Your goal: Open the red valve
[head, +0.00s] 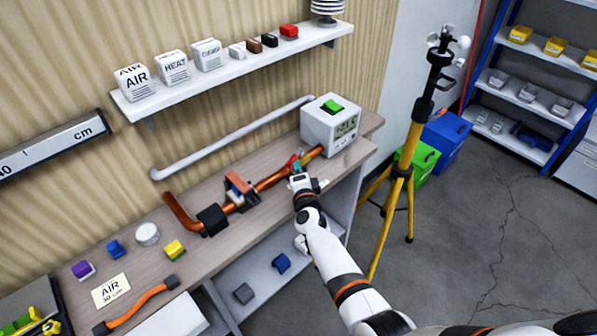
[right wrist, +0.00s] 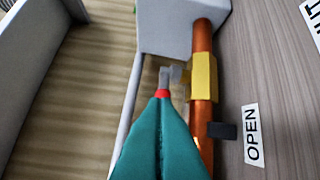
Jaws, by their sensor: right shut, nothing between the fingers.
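The red valve's handle (head: 291,161) shows as a small red patch on the copper pipe (head: 272,181), beside the white meter box. In the right wrist view, a red piece (right wrist: 162,94) with a grey end shows just beyond my fingertips. The yellow valve body (right wrist: 204,77) sits around the pipe to its right. My right gripper (head: 298,166) is at the valve; its teal fingers (right wrist: 160,118) are shut with nothing between them. They hide part of the red piece, and I cannot tell whether they touch it. My left gripper is not in view.
An "OPEN" label (right wrist: 252,135) lies right of the pipe. The white meter box (head: 331,123) has a green button. An orange clamp (head: 240,187) sits on the pipe. A shelf (head: 180,94) hangs above; a yellow tripod (head: 404,165) stands right of the bench.

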